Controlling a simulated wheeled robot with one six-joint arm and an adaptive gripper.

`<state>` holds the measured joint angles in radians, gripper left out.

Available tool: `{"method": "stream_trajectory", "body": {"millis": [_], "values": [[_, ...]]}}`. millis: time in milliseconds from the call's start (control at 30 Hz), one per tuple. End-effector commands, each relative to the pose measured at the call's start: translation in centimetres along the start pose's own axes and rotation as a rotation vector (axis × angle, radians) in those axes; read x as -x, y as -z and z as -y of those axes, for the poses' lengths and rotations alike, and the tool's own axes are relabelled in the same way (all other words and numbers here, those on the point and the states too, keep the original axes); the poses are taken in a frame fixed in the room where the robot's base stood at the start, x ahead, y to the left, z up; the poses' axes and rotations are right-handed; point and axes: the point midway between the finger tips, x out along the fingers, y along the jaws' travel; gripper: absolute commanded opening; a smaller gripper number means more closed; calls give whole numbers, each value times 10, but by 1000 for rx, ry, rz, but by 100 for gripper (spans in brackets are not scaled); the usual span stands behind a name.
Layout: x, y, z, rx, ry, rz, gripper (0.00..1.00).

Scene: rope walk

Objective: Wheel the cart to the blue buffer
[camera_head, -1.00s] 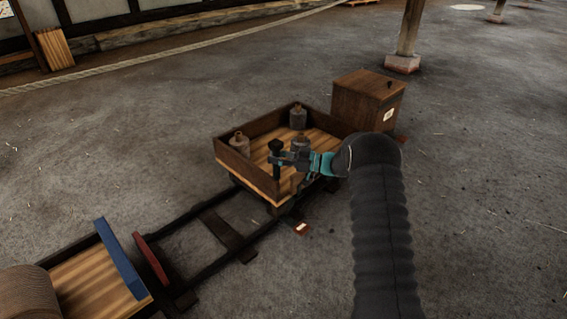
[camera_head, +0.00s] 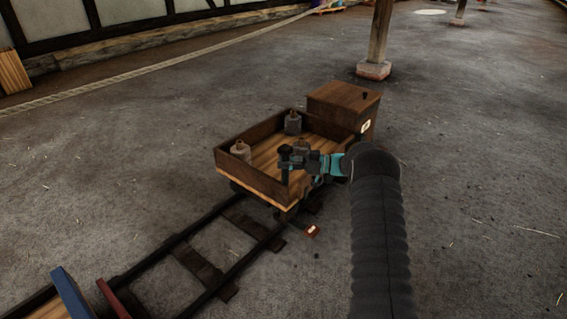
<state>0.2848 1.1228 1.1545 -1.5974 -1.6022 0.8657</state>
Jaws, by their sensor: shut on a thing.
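The cart (camera_head: 228,180) is an open wooden tray cart standing on a track of dark rails. My gripper (camera_head: 289,160) is shut on a dark upright handle (camera_head: 285,172) at the cart's near right side. A blue board (camera_head: 72,293) stands at the lower left, cut off by the frame edge; I cannot tell whether it is the blue buffer. A red board (camera_head: 113,300) stands just right of it, near the track's near end.
A brown wooden box (camera_head: 343,98) stands close behind the cart's far right end. A post on a stone foot (camera_head: 374,70) rises beyond it. A rope (camera_head: 120,82) runs along the far wall. The floor right of my arm is clear.

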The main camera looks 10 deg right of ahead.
Motion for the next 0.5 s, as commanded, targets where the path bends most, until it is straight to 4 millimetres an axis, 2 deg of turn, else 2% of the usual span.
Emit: {"method": "stream_trajectory", "body": {"millis": [333, 367, 433, 500], "values": [[4, 2, -5, 6, -18, -1, 0], [5, 3, -6, 6, -19, 0, 35], [6, 3, -6, 6, -21, 0, 52], [9, 2, -6, 5, -22, 0, 54]]}}
